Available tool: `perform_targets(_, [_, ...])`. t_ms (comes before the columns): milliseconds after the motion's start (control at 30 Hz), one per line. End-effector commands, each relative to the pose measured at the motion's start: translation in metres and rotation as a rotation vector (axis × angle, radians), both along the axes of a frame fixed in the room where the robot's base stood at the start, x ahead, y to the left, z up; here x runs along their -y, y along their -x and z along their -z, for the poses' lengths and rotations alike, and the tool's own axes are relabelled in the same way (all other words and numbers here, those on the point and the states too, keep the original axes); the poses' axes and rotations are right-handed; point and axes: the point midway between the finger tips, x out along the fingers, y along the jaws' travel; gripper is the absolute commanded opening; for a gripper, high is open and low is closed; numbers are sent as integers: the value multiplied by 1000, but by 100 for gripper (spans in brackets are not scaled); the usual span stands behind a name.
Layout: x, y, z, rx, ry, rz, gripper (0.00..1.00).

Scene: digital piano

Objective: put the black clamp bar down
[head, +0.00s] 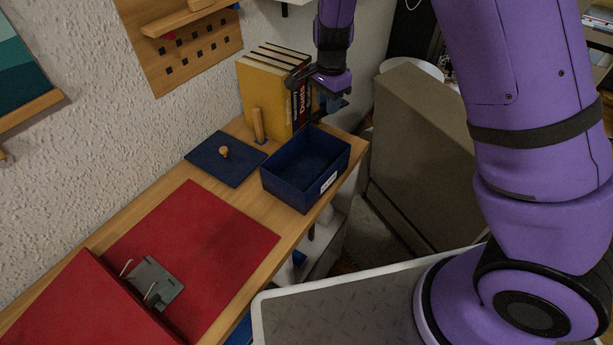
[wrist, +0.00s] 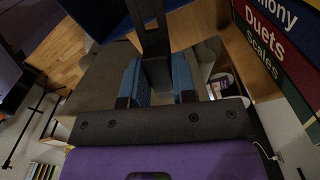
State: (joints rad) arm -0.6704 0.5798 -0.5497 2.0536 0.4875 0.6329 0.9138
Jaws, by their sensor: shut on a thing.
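My gripper (head: 332,97) is at the back end of the wooden shelf, beside the upright books and above shelf height. In the wrist view its blue finger pads (wrist: 157,80) are shut on the black clamp bar (wrist: 151,35). The bar reaches from between the pads toward the top of that view, where its end is cut off. In the head view I cannot clearly tell the bar from the dark gripper parts. The blue open box (head: 315,160) stands on the shelf just in front of and below the gripper.
Several books (head: 268,95) stand close to the gripper's left. A blue lid with a wooden knob (head: 226,158) lies left of the box. A red mat (head: 200,245) and a grey metal bracket (head: 155,282) are nearer. A brown-grey cabinet (head: 425,150) stands right of the shelf.

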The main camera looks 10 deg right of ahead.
Motion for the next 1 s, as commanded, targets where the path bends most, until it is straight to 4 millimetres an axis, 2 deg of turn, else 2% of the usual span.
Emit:
perform_targets(500, [-56, 52, -23, 4, -6, 640, 3])
perform_targets(1000, [-93, 101, -39, 2, -12, 1203, 3])
